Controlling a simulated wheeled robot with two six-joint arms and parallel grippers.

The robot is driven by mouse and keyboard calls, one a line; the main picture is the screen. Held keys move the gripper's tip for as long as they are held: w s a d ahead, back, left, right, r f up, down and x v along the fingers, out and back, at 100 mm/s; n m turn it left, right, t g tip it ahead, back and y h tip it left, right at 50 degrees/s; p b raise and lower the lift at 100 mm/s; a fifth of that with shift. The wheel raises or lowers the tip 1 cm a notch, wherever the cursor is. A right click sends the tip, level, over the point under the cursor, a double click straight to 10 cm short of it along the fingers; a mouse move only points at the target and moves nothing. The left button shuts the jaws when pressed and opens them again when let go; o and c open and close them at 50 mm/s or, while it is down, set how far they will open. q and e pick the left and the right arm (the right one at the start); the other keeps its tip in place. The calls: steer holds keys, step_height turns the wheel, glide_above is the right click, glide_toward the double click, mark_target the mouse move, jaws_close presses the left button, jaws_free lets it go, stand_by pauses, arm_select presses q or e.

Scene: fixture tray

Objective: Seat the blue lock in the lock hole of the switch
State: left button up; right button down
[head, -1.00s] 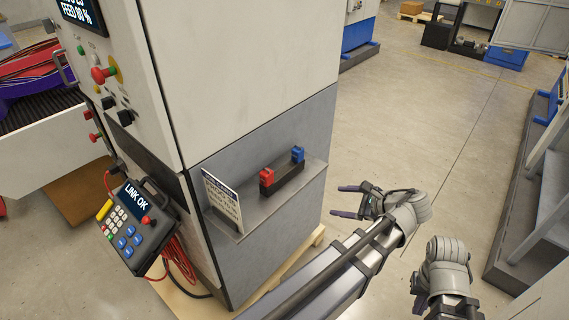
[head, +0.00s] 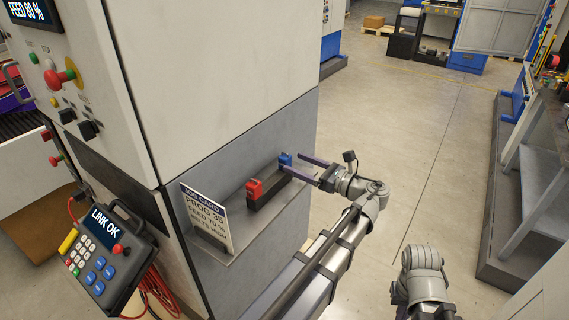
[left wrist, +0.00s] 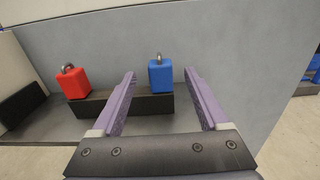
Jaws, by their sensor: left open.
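The blue lock (head: 285,158) stands upright at the far end of a dark block on the machine's grey ledge; it also shows in the left wrist view (left wrist: 160,74), shackle up. My left gripper (head: 296,162) is open and empty, its fingers pointing at the blue lock. In the left wrist view the lock appears between the purple fingertips (left wrist: 160,73), seemingly just beyond them. The switch seems to be the red knob on a yellow plate (head: 62,78) on the cabinet front; its lock hole cannot be made out. My right gripper is not visible, only part of that arm.
A red lock (head: 254,188) stands on the same dark block (head: 271,196), at its near end. A job card (head: 206,218) stands on the ledge to the left. A pendant (head: 103,245) hangs at the cabinet corner. Open floor lies to the right.

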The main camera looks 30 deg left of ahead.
mark_target(289, 160)
arm_select(q)
steer(key=shift+w+a+f, duration=0.1)
steer(key=shift+a, duration=1.2)
steer(key=shift+w+a, duration=0.1)
steer(key=shift+a, duration=1.15)
steer(key=shift+c, duration=0.4)
jaws_close()
